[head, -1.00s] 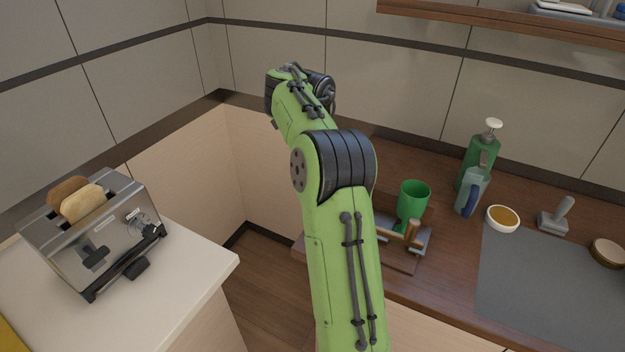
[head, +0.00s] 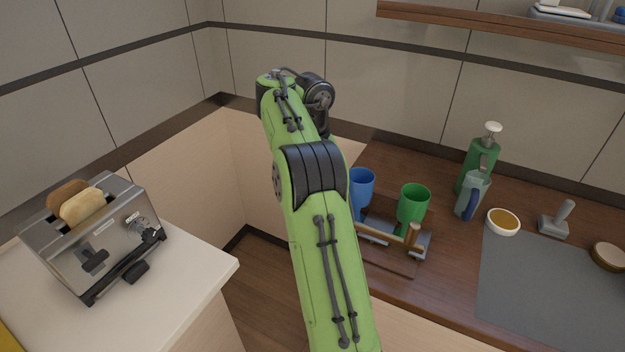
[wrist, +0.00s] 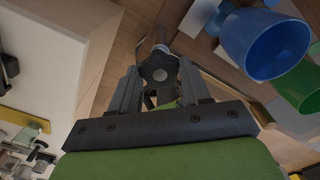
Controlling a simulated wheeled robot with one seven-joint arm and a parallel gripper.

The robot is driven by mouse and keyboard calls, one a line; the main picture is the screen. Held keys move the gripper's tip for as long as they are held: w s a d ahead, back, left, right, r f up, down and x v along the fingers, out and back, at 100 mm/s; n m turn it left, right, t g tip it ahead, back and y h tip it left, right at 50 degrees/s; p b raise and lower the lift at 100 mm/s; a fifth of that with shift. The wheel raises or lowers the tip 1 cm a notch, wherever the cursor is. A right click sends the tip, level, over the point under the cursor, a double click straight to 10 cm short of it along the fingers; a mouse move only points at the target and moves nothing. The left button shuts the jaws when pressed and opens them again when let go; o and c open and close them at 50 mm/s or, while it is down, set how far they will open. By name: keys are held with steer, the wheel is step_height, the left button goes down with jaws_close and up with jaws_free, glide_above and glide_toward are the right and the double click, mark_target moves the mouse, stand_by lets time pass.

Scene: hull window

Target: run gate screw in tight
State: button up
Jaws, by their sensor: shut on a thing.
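The gate screw (wrist: 159,68) shows in the wrist view as a dark lobed knob with a pale grey centre. My gripper (wrist: 160,78) is shut on it, one finger on each side. The screw's shank and the place where it enters are mostly hidden, so how deep it sits cannot be told. In the head view my green arm hides the gripper and the screw. A wooden bar with an upright peg (head: 413,236) stands on a grey base on the counter, right of my arm; its left part is hidden.
A blue cup (head: 362,188) and a green cup (head: 411,206) stand close behind the bar; the blue cup (wrist: 262,42) is near my gripper's right side in the wrist view. A toaster (head: 105,235) is left.

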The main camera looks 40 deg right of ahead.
steer(key=m, duration=0.4)
steer(key=shift+m, duration=1.9)
steer(key=o, duration=1.1)
steer(key=shift+c, duration=0.2)
steer(key=shift+r, duration=0.1)
step_height(320, 180, up, 16)
steer(key=p, duration=1.1)
steer(key=shift+f, duration=0.2)
